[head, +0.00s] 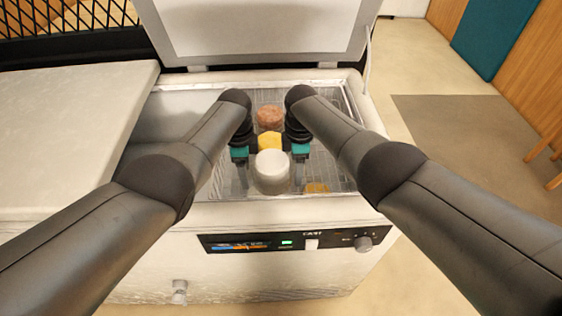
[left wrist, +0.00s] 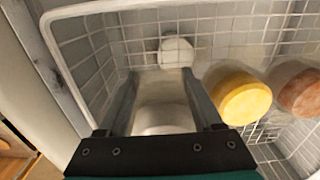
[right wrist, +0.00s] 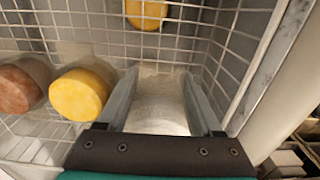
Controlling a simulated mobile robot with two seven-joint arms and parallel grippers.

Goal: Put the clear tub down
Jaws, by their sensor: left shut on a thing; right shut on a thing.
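The clear tub (head: 271,172) looks pale and whitish, with a round white top. It is upright between my two grippers, inside the open chest freezer. My left gripper (head: 242,182) is shut on its left side and my right gripper (head: 299,180) on its right side. The tub also shows between the fingers in the left wrist view (left wrist: 165,118) and in the right wrist view (right wrist: 158,112). Its base is hidden, so I cannot tell whether it touches the basket floor. The wire basket (head: 345,172) surrounds it.
A yellow-topped tub (head: 269,141) and a reddish-brown one (head: 270,117) stand behind the clear tub. Another yellow thing (head: 317,188) is low at the front right. A whitish thing (left wrist: 177,52) shows in the left wrist view. The freezer lid (head: 262,28) is up behind.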

